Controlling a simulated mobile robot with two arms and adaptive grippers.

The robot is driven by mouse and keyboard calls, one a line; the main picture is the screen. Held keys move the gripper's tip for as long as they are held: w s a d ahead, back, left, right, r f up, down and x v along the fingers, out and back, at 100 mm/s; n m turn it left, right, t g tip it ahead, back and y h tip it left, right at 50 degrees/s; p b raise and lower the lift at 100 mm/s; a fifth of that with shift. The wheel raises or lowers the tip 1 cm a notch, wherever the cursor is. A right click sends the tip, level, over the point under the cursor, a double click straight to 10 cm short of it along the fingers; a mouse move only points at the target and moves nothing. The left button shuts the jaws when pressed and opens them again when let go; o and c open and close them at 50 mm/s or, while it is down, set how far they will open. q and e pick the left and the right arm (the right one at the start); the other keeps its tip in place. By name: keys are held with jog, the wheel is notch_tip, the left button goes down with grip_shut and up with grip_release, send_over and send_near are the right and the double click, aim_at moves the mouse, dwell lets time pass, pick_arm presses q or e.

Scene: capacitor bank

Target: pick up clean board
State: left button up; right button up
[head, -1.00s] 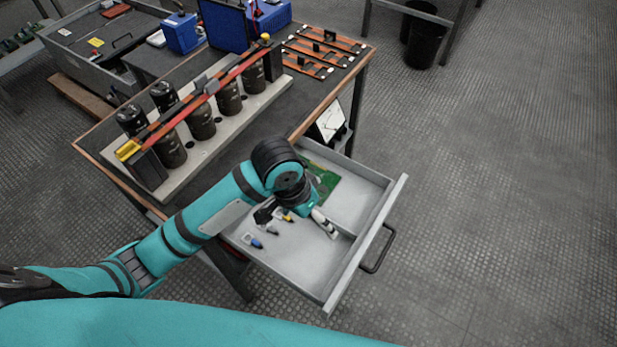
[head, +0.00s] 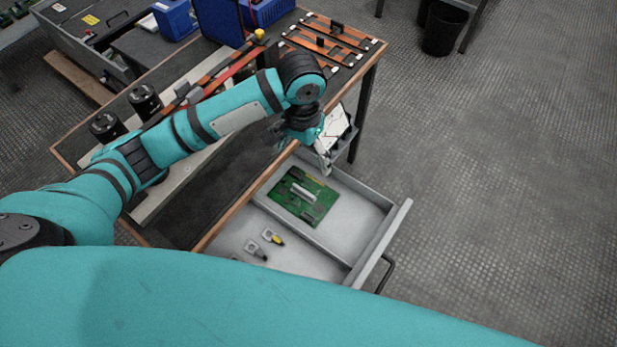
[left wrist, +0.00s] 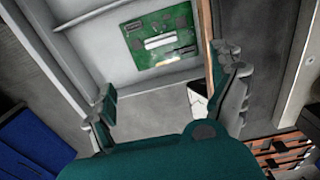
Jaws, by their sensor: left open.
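The board is a green circuit board (head: 302,197) lying flat in the far compartment of the open drawer (head: 352,200). It has a pale bar-shaped part on it. It also shows in the left wrist view (left wrist: 170,62), above and between the fingertips in the picture. My left gripper (head: 303,150) is open and empty, above the drawer's far end and the table edge, apart from the board. In the left wrist view its two fingers (left wrist: 170,95) are spread wide. My right gripper is not in view.
The near compartment holds small connectors (head: 272,237). A white-faced device (head: 338,126) stands beside the drawer under the table edge. Black capacitors (head: 145,100) and a red bar sit on the table, partly behind my arm. Orange strips (head: 328,42) lie at the back. Floor to the right is clear.

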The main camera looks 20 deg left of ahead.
pick_arm(q)
send_near(303, 190)
jog(key=shift+s+d+f+b, duration=0.15)
jog(key=shift+s+f+b, duration=0.15)
jog(key=shift+b, duration=0.15)
notch_tip(303, 190, down, 3)
jog(key=shift+w+f, duration=0.1)
jog(key=shift+f, duration=0.8)
notch_tip(303, 190, down, 4)
jog(key=shift+w+r+b, duration=0.15)
jog(key=shift+b, duration=0.35)
jog(key=shift+f, duration=0.5)
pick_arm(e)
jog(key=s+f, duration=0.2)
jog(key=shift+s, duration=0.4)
pick_arm(q)
jog(key=c, duration=1.3)
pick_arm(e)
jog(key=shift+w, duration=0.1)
pick_arm(q)
jog(key=shift+c, duration=0.2)
jog(key=shift+r, duration=0.15)
